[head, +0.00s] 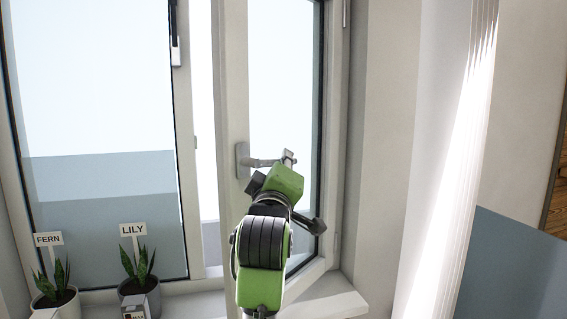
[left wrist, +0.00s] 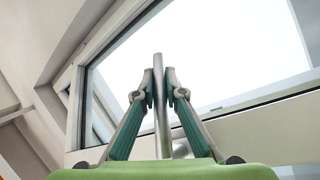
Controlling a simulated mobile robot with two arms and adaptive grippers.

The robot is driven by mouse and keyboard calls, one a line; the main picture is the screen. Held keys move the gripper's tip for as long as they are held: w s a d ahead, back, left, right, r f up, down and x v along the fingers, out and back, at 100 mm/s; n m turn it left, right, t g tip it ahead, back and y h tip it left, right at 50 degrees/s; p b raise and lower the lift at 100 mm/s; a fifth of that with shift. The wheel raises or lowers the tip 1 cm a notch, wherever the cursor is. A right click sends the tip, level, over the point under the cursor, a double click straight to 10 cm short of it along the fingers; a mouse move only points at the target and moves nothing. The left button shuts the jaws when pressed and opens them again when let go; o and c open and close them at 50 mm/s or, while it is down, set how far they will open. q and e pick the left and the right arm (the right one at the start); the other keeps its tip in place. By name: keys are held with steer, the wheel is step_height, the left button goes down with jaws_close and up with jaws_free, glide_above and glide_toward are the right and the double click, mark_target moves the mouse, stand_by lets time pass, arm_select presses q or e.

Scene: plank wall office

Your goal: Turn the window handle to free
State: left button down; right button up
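The window handle (head: 262,162) is a grey lever on the left upright of the right window sash (head: 233,100). Its lever lies about level and points right. The sash stands ajar, with a bright gap along its left side. My left gripper (head: 287,159) is at the free end of the lever, mostly hidden behind my green wrist. In the left wrist view the handle's grey bar (left wrist: 158,105) runs between the two fingers, and the fingertips of my left gripper (left wrist: 160,78) close in on it from both sides. My right gripper is not in view.
Two potted plants, labelled FERN (head: 58,299) and LILY (head: 138,287), stand on the sill at the lower left. The fixed left pane (head: 95,100) is beside the sash. A pale curtain (head: 445,160) hangs at the right. The sill (head: 325,303) below the sash looks clear.

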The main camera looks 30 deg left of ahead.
mark_target(264, 161)
arm_select(q)
steer(key=shift+y+b, duration=0.3)
steer(key=shift+b, duration=0.5)
steer(key=shift+w+r+n+t+y+b, duration=0.1)
steer(key=shift+r+n+t+y+b, duration=0.2)
steer(key=shift+r+n+b, duration=0.25)
steer(key=shift+r, duration=0.1)
steer(key=c, duration=2.1)
jaws_free()
steer(key=v, duration=0.7)
steer(key=shift+s+d, duration=0.1)
steer(key=shift+s, duration=0.15)
